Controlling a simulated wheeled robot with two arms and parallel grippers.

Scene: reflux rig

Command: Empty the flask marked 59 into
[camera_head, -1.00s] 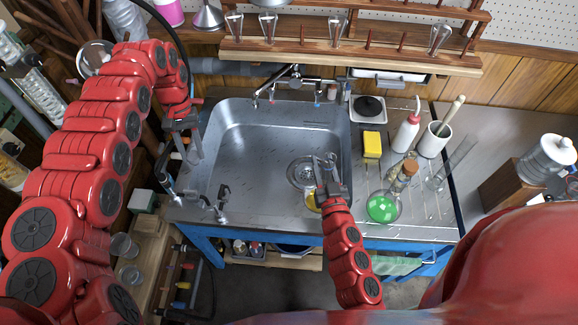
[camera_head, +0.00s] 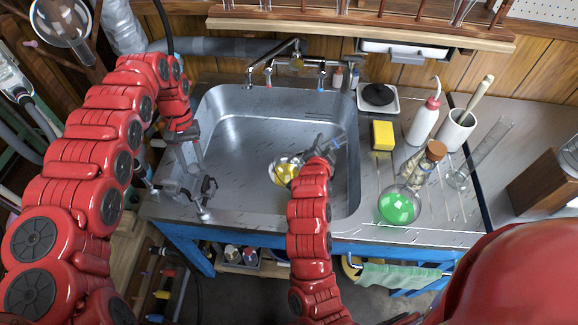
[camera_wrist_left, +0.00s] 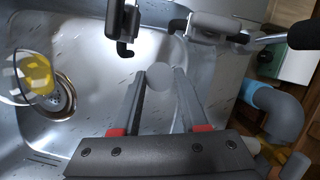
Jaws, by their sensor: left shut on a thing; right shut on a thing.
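A round glass flask (camera_head: 285,171) with yellow liquid is over the sink, near the drain. My right gripper (camera_head: 322,150) is shut on its neck, and the flask leans with its neck towards the upper right. It also shows in the left wrist view (camera_wrist_left: 35,78), with pale marks that I cannot read. The liquid is in its bulb; no stream shows. My left gripper (camera_head: 197,165) is at the left side of the sink (camera_head: 240,115). In the left wrist view a small round grey thing (camera_wrist_left: 158,76), perhaps a stopper, sits between its fingertips.
A flask with green liquid (camera_head: 399,206) stands right of the sink, beside a corked vessel (camera_head: 437,151). A yellow sponge (camera_head: 382,135), a wash bottle (camera_head: 424,122) and a mortar (camera_head: 456,130) are behind. Taps (camera_head: 297,62) overhang the sink's back; fittings (camera_head: 205,190) stand at its left front.

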